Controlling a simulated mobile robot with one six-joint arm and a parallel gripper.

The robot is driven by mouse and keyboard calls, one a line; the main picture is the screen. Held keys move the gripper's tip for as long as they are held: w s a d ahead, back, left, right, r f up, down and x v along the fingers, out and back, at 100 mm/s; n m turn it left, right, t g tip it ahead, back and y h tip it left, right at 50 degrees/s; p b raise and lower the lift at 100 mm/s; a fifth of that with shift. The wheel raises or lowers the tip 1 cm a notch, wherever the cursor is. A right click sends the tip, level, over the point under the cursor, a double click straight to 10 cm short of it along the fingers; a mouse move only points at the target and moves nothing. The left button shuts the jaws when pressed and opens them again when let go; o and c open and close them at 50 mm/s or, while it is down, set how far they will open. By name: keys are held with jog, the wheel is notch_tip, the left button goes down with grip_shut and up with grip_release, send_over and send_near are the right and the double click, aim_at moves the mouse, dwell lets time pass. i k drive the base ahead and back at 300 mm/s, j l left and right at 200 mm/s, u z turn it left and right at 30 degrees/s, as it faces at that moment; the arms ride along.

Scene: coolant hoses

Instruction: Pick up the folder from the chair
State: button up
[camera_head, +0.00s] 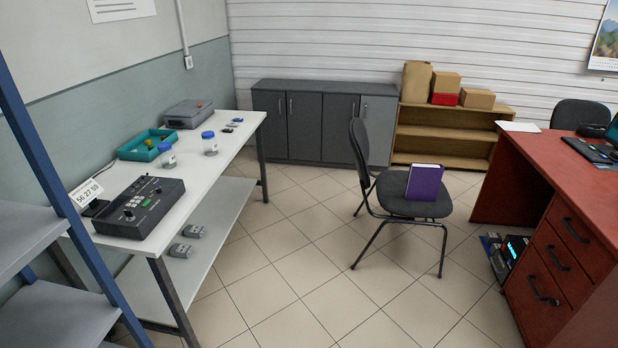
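A purple folder (424,183) stands on the seat of a dark grey chair (391,190). It looks upright or slightly tilted, with its broad face toward me and a pale edge along its top. The chair has thin black legs and its backrest is on the left side. It stands on the tiled floor between the white bench and the red desk. My gripper is not in view, so its state and its distance from the folder do not show.
A white workbench (222,144) with devices and a teal tray (146,146) runs along the left. A red desk (567,188) with drawers is on the right. Grey cabinets (322,125) and a wooden shelf (447,146) line the back. Tiled floor (300,262) before the chair is clear.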

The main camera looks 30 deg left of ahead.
aim_at(424, 180)
jog(key=u, duration=0.35)
jog(key=i+j, duration=0.1)
jog(key=i, duration=0.5)
jog(key=i+z, duration=0.1)
jog(key=i, duration=0.5)
jog(key=i+j, duration=0.2)
jog(key=i, duration=0.45)
jog(key=i+j, duration=0.15)
jog(key=i, duration=0.45)
jog(key=i+j+z, duration=0.1)
jog(key=i, duration=0.5)
jog(key=i+j, duration=0.2)
jog(key=i, duration=0.4)
jog(key=l+z, duration=0.05)
